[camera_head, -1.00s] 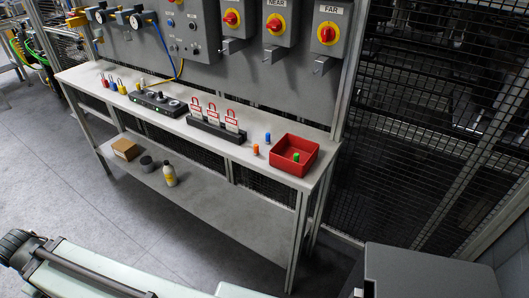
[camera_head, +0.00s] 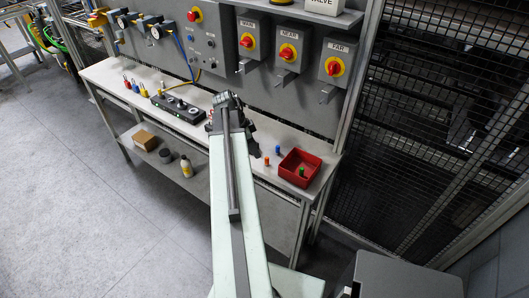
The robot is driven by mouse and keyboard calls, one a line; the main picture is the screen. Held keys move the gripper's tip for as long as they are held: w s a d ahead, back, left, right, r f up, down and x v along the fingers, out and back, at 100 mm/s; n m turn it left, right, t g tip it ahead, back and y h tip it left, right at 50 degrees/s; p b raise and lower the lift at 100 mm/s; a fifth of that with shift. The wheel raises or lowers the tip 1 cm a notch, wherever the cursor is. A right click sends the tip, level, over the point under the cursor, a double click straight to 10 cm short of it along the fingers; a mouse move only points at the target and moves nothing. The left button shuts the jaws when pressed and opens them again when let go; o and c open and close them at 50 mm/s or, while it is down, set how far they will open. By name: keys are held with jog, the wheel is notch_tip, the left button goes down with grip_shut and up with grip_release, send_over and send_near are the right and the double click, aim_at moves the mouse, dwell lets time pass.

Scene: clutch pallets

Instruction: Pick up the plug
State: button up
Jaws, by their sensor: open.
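Small coloured pieces that look like plugs stand at the right part of the bench. An orange one (camera_head: 267,161) and a blue one (camera_head: 278,150) stand on the bench top, left of the red tray (camera_head: 318,167). A green one (camera_head: 302,172) is inside the tray. Which of them is the plug I cannot tell. My gripper (camera_head: 228,101) is at the far end of my raised arm, over the bench and left of these pieces. It is open, small and dark in the view, and nothing shows held in it.
A black box with round buttons (camera_head: 178,109) and small padlocks (camera_head: 133,86) are on the bench's left part. Switch boxes (camera_head: 289,47) hang on the panel behind. A bottle (camera_head: 186,166) and a carton (camera_head: 144,140) are on the lower shelf. Mesh fencing stands right.

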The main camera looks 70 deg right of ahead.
aim_at(266, 157)
jog(key=shift+m, duration=0.5)
jog(key=b+x, duration=0.2)
jog(key=s+b+x, duration=0.1)
jog(key=b+x, duration=0.4)
jog(key=x, duration=0.1)
jog(key=shift+s+d+r+b, duration=0.15)
jog(key=shift+s+d+b, duration=0.15)
jog(key=shift+s+b, duration=0.1)
jog(key=shift+r, duration=0.2)
grip_shut()
